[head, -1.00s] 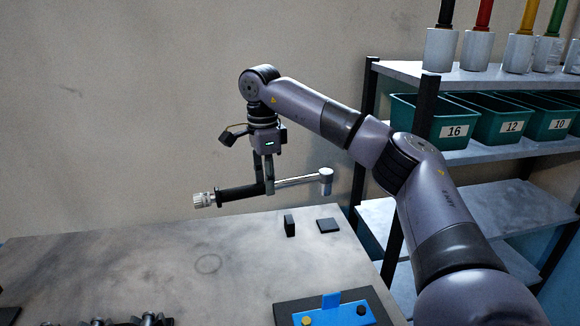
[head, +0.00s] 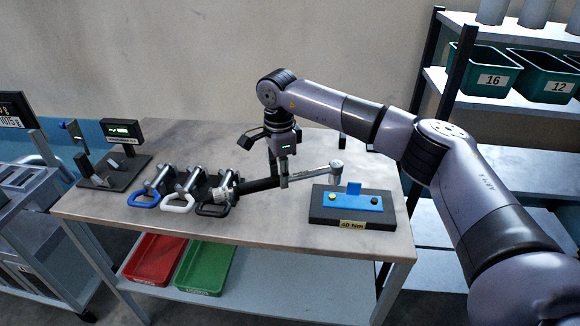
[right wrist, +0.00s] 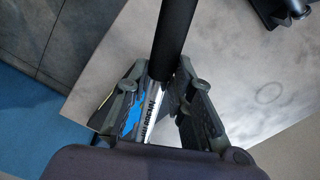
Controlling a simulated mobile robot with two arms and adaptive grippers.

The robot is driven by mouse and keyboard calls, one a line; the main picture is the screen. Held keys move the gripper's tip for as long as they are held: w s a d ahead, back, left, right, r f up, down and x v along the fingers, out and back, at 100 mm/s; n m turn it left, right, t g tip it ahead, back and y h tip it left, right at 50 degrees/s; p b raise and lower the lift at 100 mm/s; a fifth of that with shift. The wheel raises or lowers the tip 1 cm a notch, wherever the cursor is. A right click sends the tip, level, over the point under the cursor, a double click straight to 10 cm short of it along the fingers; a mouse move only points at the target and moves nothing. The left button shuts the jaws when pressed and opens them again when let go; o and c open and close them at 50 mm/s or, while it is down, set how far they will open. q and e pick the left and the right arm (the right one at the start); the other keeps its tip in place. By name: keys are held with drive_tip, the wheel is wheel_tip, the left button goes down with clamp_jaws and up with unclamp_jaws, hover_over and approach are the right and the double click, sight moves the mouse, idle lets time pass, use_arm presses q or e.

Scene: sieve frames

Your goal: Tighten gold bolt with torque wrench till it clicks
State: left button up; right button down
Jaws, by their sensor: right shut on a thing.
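The torque wrench has a black handle (head: 259,185) and a silver shaft (head: 312,175). My right gripper (head: 284,178) is shut on it near where handle and shaft meet. In the right wrist view the fingers (right wrist: 160,90) flank the silver shaft (right wrist: 151,112). The wrench lies roughly level, its head (head: 336,167) pointing right, in picture just above the gold bolt (head: 332,197). They look apart; the exact gap is unclear. The gold bolt sits at the left of a blue block (head: 350,205), a black bolt (head: 374,201) at its right. My left gripper is out of view.
The blue block, with an upright blue tab (head: 354,188), is on a dark base (head: 322,219) labelled 40 Nm. Clamps with blue, white and black handles (head: 178,205) stand left on the table (head: 110,205). A small display (head: 122,131) is behind them. Shelves (head: 520,170) stand right.

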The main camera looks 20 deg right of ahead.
wheel_tip(320, 180, down, 5)
drive_tip(key=b, duration=0.3)
drive_tip(key=s+d+n, duration=0.3)
drive_tip(key=s+n, duration=0.5)
drive_tip(key=s, duration=0.1)
drive_tip(key=shift+s+r, duration=0.15)
drive_tip(key=shift+s, duration=0.15)
idle(0.8)
drive_tip(key=shift+f+b, duration=0.8)
drive_tip(key=shift+b, duration=0.2)
idle(0.4)
drive_tip(key=c, duration=2)
unclamp_jaws()
drive_tip(key=shift+s, duration=0.1)
clamp_jaws()
